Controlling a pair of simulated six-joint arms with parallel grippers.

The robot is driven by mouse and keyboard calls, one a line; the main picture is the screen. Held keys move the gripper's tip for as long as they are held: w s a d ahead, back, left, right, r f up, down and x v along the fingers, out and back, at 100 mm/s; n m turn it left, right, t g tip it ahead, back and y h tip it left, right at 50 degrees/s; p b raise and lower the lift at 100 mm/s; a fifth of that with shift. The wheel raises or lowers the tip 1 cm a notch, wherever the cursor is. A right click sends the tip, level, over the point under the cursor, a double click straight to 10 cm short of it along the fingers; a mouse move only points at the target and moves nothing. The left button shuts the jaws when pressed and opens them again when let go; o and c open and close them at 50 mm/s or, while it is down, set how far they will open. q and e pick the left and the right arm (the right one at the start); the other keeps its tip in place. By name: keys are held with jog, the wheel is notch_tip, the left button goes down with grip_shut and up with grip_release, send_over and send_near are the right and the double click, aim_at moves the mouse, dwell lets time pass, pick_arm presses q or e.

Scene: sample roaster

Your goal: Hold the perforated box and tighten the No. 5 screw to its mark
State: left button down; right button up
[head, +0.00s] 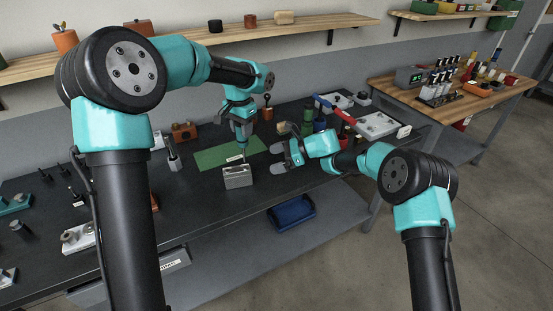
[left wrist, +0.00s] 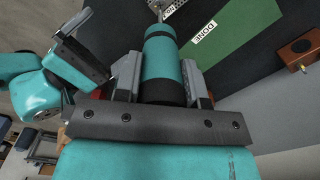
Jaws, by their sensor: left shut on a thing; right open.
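The perforated box (head: 237,179), a small light grey block, stands near the front edge of the dark bench. A perforated corner of it shows at the top of the left wrist view (left wrist: 174,10). My left gripper (head: 240,118) is shut on a teal cylindrical tool (left wrist: 166,70), which points down above the box. Its tip is near the box's top; I cannot tell whether it touches a screw. The screw and its mark are too small to make out. My right gripper (head: 289,155) is open and empty, just right of the box and apart from it.
A green mat (head: 215,156) with a label reading DONE (left wrist: 204,38) lies behind the box. Green and dark bottles (head: 307,122) and a red-handled tool (head: 335,108) stand or lie to the right. A blue tray (head: 292,213) is on the lower shelf.

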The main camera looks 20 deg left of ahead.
aim_at(247, 167)
jog(key=x, duration=1.2)
jog(key=shift+c, duration=0.5)
jog(key=c, duration=1.2)
jog(key=o, duration=1.1)
jog(key=shift+r, duration=0.25)
jog(key=shift+c, duration=0.3)
